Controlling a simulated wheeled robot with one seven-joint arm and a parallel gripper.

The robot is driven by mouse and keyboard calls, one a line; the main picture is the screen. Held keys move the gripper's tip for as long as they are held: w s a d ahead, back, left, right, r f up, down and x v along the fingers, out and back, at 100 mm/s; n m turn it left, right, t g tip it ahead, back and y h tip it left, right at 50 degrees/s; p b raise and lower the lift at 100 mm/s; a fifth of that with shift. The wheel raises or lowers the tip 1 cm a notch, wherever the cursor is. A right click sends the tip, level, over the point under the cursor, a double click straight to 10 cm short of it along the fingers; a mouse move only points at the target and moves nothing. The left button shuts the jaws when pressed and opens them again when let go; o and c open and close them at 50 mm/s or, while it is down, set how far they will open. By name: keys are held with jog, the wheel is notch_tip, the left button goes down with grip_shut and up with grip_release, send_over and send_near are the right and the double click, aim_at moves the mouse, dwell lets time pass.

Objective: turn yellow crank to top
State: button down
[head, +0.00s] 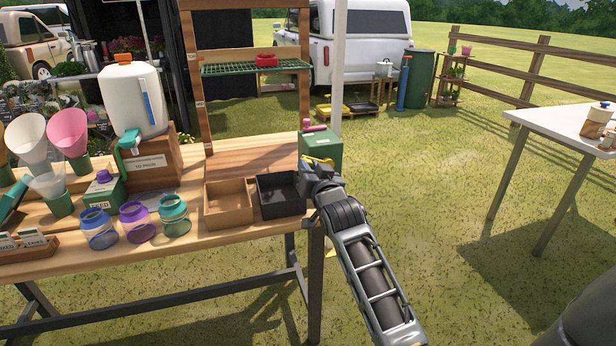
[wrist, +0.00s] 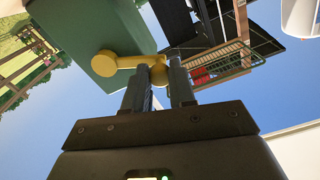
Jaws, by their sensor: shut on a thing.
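The yellow crank (wrist: 130,60) is on the green box (wrist: 85,28) in the wrist view. It has a rounded knob at each end of its visible length. My gripper (wrist: 158,80) is shut on the crank, with one dark finger on either side of a yellow part. In the head view the green box (head: 322,150) stands at the right end of the wooden table, and a bit of the yellow crank (head: 318,161) shows above my gripper (head: 314,173). My wrist hides much of the box front, and the crank's exact angle is hard to tell there.
A black tray (head: 280,203) and a wooden tray (head: 228,210) sit just left of my gripper. A pink and dark item (head: 314,126) stands on or behind the box. A wooden rack (head: 252,165) rises behind. Open grass lies to the right, before a white table (head: 560,125).

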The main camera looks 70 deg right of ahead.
jog(key=shift+s+d+r+m, duration=0.15)
jog(key=shift+r+m, duration=0.35)
jog(key=shift+m, duration=0.2)
jog(key=c, duration=0.9)
grip_release()
jog(key=shift+c, duration=0.2)
jog(key=shift+s+f, duration=0.1)
jog(key=shift+s+a, duration=0.15)
jog(key=shift+a, duration=0.15)
jog(key=b+v, duration=0.1)
jog(key=v, duration=0.6)
